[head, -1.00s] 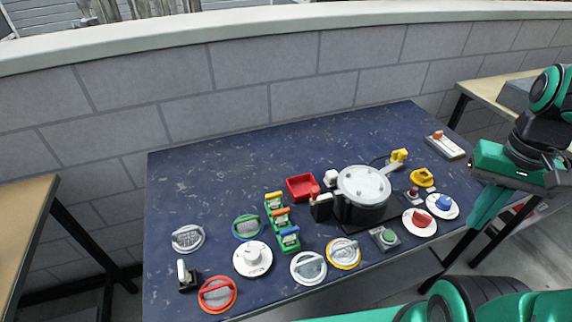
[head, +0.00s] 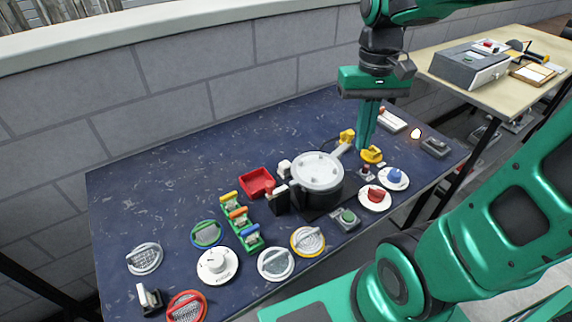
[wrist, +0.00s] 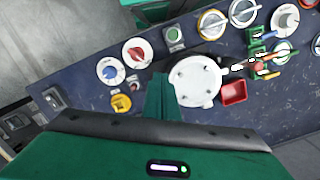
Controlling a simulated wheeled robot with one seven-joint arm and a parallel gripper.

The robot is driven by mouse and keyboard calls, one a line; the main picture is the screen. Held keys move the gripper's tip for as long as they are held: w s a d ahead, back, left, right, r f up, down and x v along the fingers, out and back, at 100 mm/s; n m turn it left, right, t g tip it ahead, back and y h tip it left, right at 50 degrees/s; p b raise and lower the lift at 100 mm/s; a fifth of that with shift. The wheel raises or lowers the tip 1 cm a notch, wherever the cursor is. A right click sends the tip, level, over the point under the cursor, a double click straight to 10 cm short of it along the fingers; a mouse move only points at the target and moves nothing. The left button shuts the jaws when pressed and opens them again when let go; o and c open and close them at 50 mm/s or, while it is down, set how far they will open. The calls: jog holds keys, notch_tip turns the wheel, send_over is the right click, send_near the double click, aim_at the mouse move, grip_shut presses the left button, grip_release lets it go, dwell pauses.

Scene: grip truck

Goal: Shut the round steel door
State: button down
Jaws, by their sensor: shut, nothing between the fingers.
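The task's round steel door is not certain to me. A round pale steel lid (head: 317,171) lies on a dark pot-like body, with an arm toward a yellow block (head: 347,136); it also shows in the wrist view (wrist: 194,81). Two steel-rimmed discs with bar handles lie on the table, one at front centre (head: 276,264) and one at far left (head: 145,258). I cannot tell whether any is ajar. My gripper (head: 364,146) is shut and empty, pointing down to the right of the lid; its fingers also show in the wrist view (wrist: 160,96).
A yellow-rimmed disc (head: 308,241), a green button box (head: 346,218), and red (head: 375,197) and blue (head: 395,178) knobs stand near the lid. A red tray (head: 257,182) and coloured clips (head: 240,220) stand left. The back left of the blue table (head: 160,190) is clear.

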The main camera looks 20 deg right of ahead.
jog(key=w+a+n+g, duration=0.2)
jog(key=w+a+n, duration=0.3)
jog(key=w+a, duration=0.95)
jog(key=s+a+f, duration=0.1)
jog(key=s+f, duration=0.7)
jog(key=f, duration=0.1)
jog(key=shift+s+a+f, duration=0.15)
jog(key=shift+s+f, duration=0.05)
jog(key=shift+s, duration=0.1)
